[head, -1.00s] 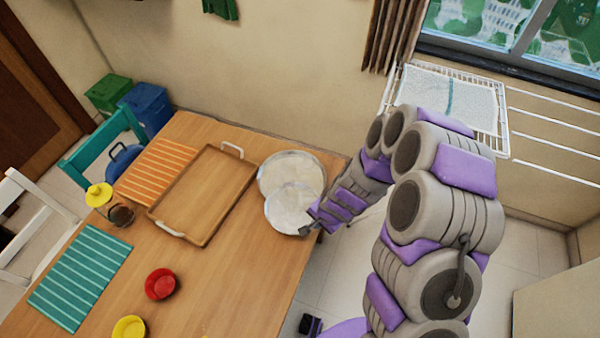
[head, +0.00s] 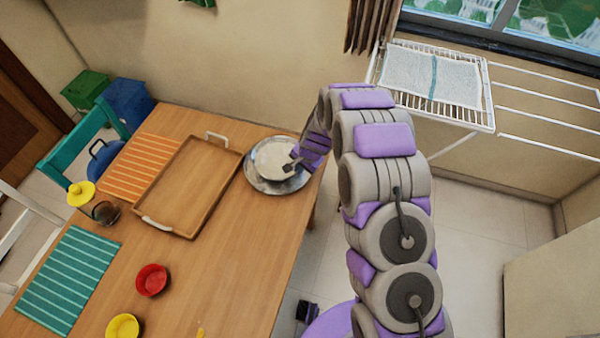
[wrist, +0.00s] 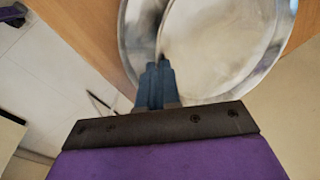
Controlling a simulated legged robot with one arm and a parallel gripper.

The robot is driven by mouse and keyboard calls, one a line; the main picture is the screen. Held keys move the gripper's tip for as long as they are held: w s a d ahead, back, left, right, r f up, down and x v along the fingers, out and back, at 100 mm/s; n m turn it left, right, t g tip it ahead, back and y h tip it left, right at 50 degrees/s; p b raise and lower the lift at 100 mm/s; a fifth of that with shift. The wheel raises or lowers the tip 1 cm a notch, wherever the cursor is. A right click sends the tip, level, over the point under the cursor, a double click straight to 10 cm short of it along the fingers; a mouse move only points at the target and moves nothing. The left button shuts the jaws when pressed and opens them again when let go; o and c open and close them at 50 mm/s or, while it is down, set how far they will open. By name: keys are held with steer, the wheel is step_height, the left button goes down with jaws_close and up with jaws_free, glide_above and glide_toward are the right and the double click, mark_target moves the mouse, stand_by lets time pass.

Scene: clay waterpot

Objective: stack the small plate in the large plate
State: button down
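The small plate (head: 270,158) is pale and round and lies within the outline of the large plate (head: 262,185), a shiny metal disc on the table's right side. My gripper (head: 291,164) is at the small plate's right edge. In the wrist view, my gripper's fingers (wrist: 159,66) are together on the near rim of the small plate (wrist: 215,40). The large plate (wrist: 136,38) shows around it there. I cannot tell whether the small plate touches the large one or is held just above it.
The wooden table (head: 235,265) has a tray (head: 190,185) left of the plates. An orange mat (head: 140,170), a teal mat (head: 68,278), a red bowl (head: 151,280) and a yellow bowl (head: 123,327) lie farther left and nearer. A drying rack (head: 480,110) stands at right.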

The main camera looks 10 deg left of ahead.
mark_target(298, 177)
steer(key=shift+d+b+x, duration=0.15)
steer(key=shift+b+x, duration=0.15)
steer(key=shift+x, duration=0.55)
steer(key=shift+d+b+x, duration=0.2)
steer(key=shift+b+x, duration=0.05)
steer(key=shift+x, duration=0.55)
steer(key=shift+f, duration=0.15)
steer(key=shift+f, duration=0.15)
steer(key=c, duration=1.4)
jaws_free()
steer(key=shift+s, duration=0.1)
steer(key=shift+o, duration=0.2)
steer(key=shift+d+r, duration=0.15)
steer(key=shift+r, duration=0.6)
steer(key=p+v, duration=0.2)
steer(key=v, duration=0.9)
steer(key=shift+p, duration=0.3)
steer(key=shift+s, duration=0.15)
